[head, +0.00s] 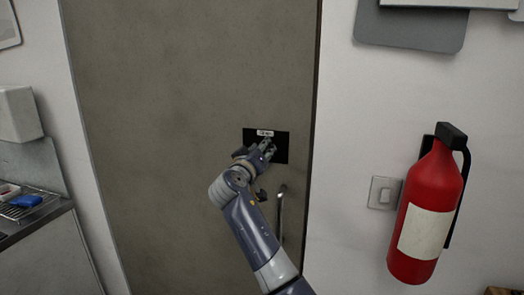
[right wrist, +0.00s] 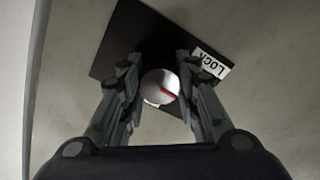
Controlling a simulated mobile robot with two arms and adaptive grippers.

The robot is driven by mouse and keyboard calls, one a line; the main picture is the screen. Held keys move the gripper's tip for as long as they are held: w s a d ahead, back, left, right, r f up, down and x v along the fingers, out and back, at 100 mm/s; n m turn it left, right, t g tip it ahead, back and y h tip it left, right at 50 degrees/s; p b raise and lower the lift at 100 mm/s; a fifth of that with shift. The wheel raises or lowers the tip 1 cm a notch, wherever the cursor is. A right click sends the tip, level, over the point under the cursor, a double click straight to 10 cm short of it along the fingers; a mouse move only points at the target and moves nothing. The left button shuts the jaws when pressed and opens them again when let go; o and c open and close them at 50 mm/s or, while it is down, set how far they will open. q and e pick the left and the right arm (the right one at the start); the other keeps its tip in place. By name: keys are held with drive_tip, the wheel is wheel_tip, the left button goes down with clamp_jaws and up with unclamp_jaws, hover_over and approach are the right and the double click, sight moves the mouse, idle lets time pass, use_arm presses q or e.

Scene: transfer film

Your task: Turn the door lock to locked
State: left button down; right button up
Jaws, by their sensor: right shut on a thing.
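The door lock is a black plate (head: 282,150) on the grey-brown door (head: 180,100), near its right edge. A white round knob (right wrist: 157,83) with a red mark sits on the plate, which also shows in the right wrist view (right wrist: 118,45). A white label reading LOCK (right wrist: 215,64) is beside the knob there. My right gripper (right wrist: 160,88) has its fingers on either side of the knob and is shut on it. In the head view my right gripper (head: 268,147) covers the knob. My left gripper is not in view.
A vertical door handle (head: 281,215) is just below the lock, close to my right arm. A red fire extinguisher (head: 430,190) and a light switch (head: 384,193) are on the wall at right. A counter (head: 45,240) stands at left.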

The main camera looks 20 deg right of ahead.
drive_tip(key=o, duration=1.1)
drive_tip(key=shift+c, duration=0.2)
drive_tip(key=shift+o, duration=0.2)
drive_tip(key=shift+s+d, duration=0.1)
drive_tip(key=shift+s, duration=0.05)
drive_tip(key=shift+w+a+f, duration=0.1)
drive_tip(key=shift+w+a, duration=0.1)
drive_tip(key=shift+w, duration=0.1)
drive_tip(key=v, duration=1.2)
